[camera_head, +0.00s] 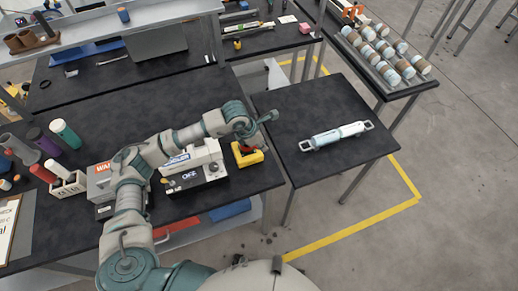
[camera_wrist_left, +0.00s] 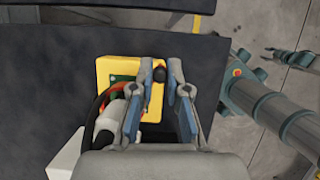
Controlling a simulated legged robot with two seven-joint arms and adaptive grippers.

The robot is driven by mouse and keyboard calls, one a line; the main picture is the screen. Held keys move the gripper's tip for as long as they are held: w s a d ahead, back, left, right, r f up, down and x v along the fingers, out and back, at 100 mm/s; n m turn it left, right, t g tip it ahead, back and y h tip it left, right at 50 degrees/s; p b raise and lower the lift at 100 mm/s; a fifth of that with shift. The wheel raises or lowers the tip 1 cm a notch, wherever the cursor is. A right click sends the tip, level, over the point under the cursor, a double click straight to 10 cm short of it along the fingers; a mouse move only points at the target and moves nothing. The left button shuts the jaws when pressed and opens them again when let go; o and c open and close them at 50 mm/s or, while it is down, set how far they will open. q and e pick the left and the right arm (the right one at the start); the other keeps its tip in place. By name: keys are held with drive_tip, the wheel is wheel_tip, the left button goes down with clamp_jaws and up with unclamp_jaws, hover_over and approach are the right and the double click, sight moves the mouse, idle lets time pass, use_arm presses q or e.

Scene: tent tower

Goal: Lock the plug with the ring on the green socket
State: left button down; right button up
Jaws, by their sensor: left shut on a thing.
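The yellow box (camera_head: 248,158) sits at the right edge of the large dark table; it also shows in the left wrist view (camera_wrist_left: 103,70). The green socket (camera_wrist_left: 118,79) is on its face, with an orange-red ring (camera_wrist_left: 118,92) around it, partly hidden by a finger. A white plug (camera_wrist_left: 108,128) with a dark cable lies against the socket. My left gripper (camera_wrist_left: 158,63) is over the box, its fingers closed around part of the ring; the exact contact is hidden. A dark knob shows between the fingertips. My right gripper (camera_wrist_left: 293,58) is small at the far right.
A white-and-grey device (camera_head: 195,168) stands left of the box, close to my left arm. A smaller table (camera_head: 320,165) bears a pale cylinder with end handles (camera_head: 336,135). Coloured cylinders (camera_head: 65,134) stand at far left. A floor gap separates the tables.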

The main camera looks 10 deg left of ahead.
use_arm(q)
drive_tip(key=shift+w+a+n+t+y+b, duration=0.15)
drive_tip(key=shift+w+n+t+y+b, duration=0.3)
drive_tip(key=shift+n, duration=1)
drive_tip(key=shift+w+a+n+t+y+b, duration=0.15)
drive_tip(key=shift+w+n+y+b, duration=0.35)
drive_tip(key=shift+w+n+b, duration=0.65)
drive_tip(key=shift+w+a+n+t+y+b, duration=0.15)
drive_tip(key=shift+w+n+t+y, duration=0.25)
drive_tip(key=shift+n, duration=1.3)
use_arm(e)
drive_tip(key=w+a+r, duration=0.2)
drive_tip(key=w+r, duration=0.1)
drive_tip(key=w, duration=0.6)
drive_tip(key=shift+w+r, duration=0.2)
drive_tip(key=shift+w, duration=0.15)
use_arm(q)
drive_tip(key=shift+w, duration=0.1)
drive_tip(key=c, duration=1.2)
unclamp_jaws()
drive_tip(key=shift+o, duration=0.2)
use_arm(e)
drive_tip(key=shift+w, duration=0.1)
use_arm(q)
drive_tip(key=d+v, duration=0.1)
drive_tip(key=v, duration=1)
drive_tip(key=shift+a+r, duration=0.45)
drive_tip(key=shift+a, duration=0.05)
